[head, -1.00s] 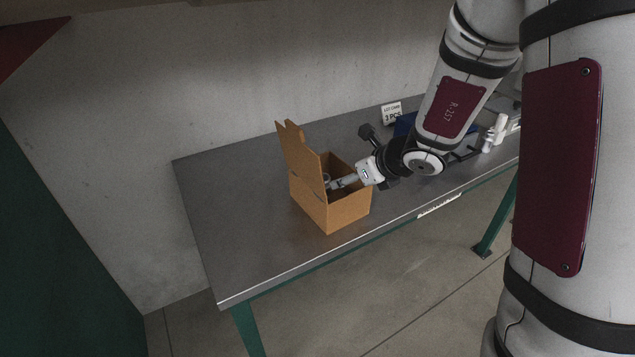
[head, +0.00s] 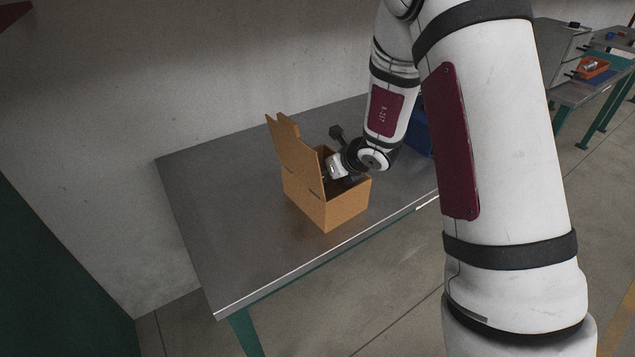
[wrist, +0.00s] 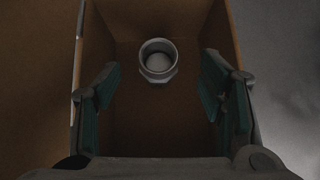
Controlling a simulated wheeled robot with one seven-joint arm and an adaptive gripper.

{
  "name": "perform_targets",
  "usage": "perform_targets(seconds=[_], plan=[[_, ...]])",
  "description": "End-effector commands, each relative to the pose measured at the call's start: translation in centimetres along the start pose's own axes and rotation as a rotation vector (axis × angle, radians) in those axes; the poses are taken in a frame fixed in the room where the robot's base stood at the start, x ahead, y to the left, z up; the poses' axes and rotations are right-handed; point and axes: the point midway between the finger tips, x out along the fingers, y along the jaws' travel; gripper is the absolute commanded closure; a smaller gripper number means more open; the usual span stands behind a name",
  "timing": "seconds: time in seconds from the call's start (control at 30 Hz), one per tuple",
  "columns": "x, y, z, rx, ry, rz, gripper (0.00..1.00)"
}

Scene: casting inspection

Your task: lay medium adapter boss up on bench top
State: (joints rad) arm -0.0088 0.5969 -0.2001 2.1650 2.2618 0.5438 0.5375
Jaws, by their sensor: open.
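The adapter (wrist: 158,60), a grey metal fitting with a round open end, is inside the cardboard box (head: 345,212) in the wrist view. Its round opening faces the camera, and it sits toward the far wall of the box. My gripper (wrist: 163,92) is open and reaches into the box, with a green-padded finger at each side. The adapter lies beyond the fingertips, between their lines, and nothing is held. In the head view the box wall hides the fingers and the adapter. The box stands on the grey bench top (head: 225,220) with its lid up.
The bench top is bare left of the box and in front of it. A blue bin (head: 421,135) stands behind my arm to the right. Another bench with an orange tray (head: 592,70) is at the far right. A wall runs behind the bench.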

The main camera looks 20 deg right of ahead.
Motion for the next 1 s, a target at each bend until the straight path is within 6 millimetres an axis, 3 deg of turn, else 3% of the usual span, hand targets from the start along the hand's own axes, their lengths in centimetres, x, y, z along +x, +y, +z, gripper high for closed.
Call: perform_targets(seconds=[0.47, 0.77, 1.0], plan=[[5.0, 0.2, 0.0, 0.0, 0.001, 0.0, 0.37], [5.4, 0.2, 0.1, 0.0, 0.0, -0.001, 0.37], [5.4, 0.2, 0.1, 0.0, 0.0, -0.001, 0.89]])
